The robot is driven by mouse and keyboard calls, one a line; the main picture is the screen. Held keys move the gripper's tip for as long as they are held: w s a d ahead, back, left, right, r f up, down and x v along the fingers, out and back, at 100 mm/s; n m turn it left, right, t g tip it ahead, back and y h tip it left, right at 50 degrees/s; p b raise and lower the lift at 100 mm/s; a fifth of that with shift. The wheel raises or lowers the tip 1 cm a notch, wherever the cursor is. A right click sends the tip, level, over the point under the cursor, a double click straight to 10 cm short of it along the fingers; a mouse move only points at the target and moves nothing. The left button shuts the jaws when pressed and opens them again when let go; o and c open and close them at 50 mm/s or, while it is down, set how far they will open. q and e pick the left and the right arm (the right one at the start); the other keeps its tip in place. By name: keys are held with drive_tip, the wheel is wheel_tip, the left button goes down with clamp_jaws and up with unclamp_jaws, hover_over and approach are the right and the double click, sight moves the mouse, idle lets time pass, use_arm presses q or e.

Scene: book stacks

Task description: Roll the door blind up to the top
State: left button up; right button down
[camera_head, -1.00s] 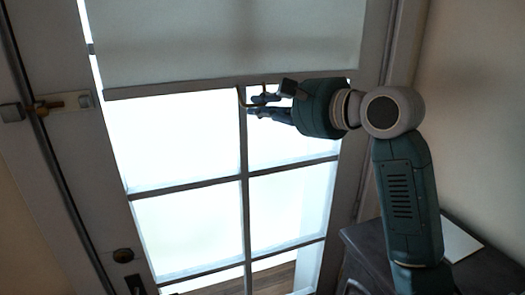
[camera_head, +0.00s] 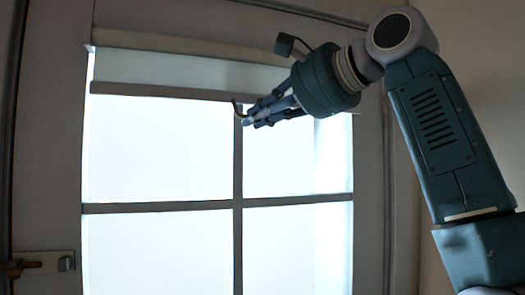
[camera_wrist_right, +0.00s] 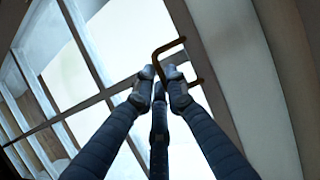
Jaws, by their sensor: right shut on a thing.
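The door blind (camera_head: 180,72) is a pale sheet, mostly rolled up, with a short strip hanging below its roller (camera_head: 180,45) at the top of the door window. Its bottom bar (camera_head: 160,91) runs across the upper panes. A small brass pull handle (camera_head: 235,107) hangs from the bar. My right gripper (camera_head: 246,120) is shut on this handle just below the bar. In the right wrist view, the fingertips (camera_wrist_right: 161,75) close on one side of the bracket-shaped brass handle (camera_wrist_right: 184,41). My left gripper is not in view.
The door's glass panes (camera_head: 155,150) are bright, with dark crossing bars (camera_head: 238,190). A latch (camera_head: 40,262) sits on the door's left side. A plain wall (camera_head: 470,60) stands at the right, behind my right arm.

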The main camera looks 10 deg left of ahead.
drive_tip(key=shift+r, duration=0.9)
drive_tip(key=c, duration=1.7)
unclamp_jaws()
drive_tip(key=shift+c, duration=0.2)
drive_tip(key=v, duration=1.2)
drive_tip(key=shift+w+f, duration=0.1)
drive_tip(key=shift+f, duration=0.05)
